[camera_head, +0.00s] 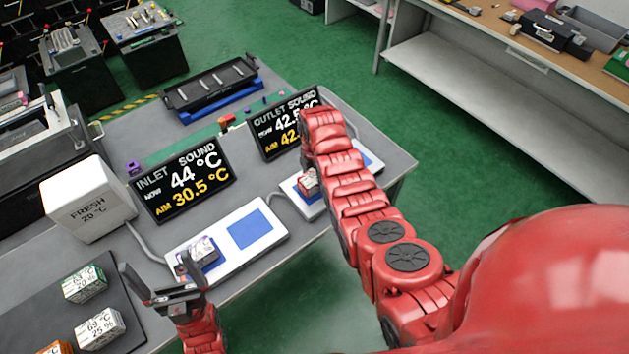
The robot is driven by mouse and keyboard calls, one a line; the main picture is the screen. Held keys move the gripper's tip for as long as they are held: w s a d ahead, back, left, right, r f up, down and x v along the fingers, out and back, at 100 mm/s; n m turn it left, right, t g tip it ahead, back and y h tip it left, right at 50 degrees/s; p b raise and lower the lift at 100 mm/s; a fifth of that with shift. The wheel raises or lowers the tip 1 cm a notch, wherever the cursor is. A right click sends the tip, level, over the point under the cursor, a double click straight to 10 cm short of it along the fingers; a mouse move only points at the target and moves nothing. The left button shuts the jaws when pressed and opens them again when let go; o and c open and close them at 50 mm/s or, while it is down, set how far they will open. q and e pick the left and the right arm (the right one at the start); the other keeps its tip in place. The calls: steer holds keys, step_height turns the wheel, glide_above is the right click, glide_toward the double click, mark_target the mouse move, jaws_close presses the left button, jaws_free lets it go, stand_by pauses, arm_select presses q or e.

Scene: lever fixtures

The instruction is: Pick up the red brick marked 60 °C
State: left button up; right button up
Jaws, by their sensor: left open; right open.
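A small brick with red and white faces (309,182) sits on the right white pad (292,188), beside my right arm, which hides part of it. Its marking is too small to read, so I cannot tell whether it says 60 °C. My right arm reaches over the right pad, and its gripper is hidden behind the arm. My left gripper (155,271) is open, its dark fingers spread, at the left pad (262,214). A pale brick with a purplish side (201,250) sits on that pad, just beyond the right finger. I cannot tell whether they touch.
A dark tray (40,308) at lower left holds a green-edged brick (85,284), a white brick (99,328) and a partly cut-off orange brick (55,348). A white FRESH box (88,198), an inlet display (182,180) and an outlet display (285,122) stand behind the pads.

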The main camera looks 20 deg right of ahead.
steer(key=shift+f, duration=0.2)
stand_by(0.4)
jaws_close()
stand_by(0.3)
